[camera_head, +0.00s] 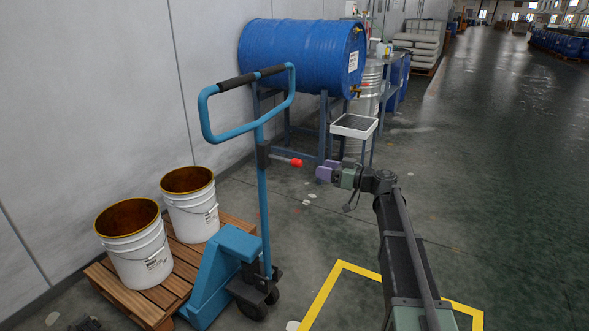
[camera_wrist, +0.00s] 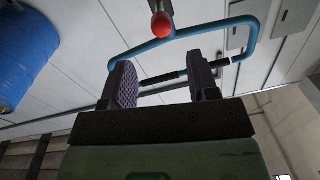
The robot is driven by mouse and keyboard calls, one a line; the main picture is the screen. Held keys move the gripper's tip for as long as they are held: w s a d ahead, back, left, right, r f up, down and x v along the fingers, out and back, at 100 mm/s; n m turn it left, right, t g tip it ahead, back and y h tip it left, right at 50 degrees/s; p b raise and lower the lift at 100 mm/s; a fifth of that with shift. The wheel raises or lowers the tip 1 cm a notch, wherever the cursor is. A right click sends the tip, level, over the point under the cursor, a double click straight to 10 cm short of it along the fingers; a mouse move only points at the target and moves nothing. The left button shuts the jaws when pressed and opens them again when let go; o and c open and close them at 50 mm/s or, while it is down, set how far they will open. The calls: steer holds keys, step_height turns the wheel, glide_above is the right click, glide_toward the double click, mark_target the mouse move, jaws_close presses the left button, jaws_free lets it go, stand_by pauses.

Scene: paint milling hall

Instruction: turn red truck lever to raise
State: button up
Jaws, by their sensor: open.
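The blue pallet truck (camera_head: 222,268) stands at left with its upright handle post and looped handle (camera_head: 206,112). The red-tipped lever (camera_head: 296,163) sticks out to the right from a dark bracket on the post. My gripper (camera_head: 324,173) is just right of the red tip, apart from it. In the wrist view the red knob (camera_wrist: 162,24) shows above and between my two open fingers (camera_wrist: 161,85), beyond their tips, with nothing between them. The blue handle loop (camera_wrist: 250,35) shows behind the fingers there.
Two white buckets (camera_head: 139,252) (camera_head: 190,212) stand on a wooden pallet (camera_head: 127,291) at left. A blue drum (camera_head: 300,55) lies on a rack behind, with a white tray (camera_head: 354,126) near my gripper. Floor at right is clear.

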mark_target(294, 161)
steer(key=x, duration=1.1)
steer(key=shift+s, duration=0.1)
steer(key=shift+c, duration=0.5)
jaws_close()
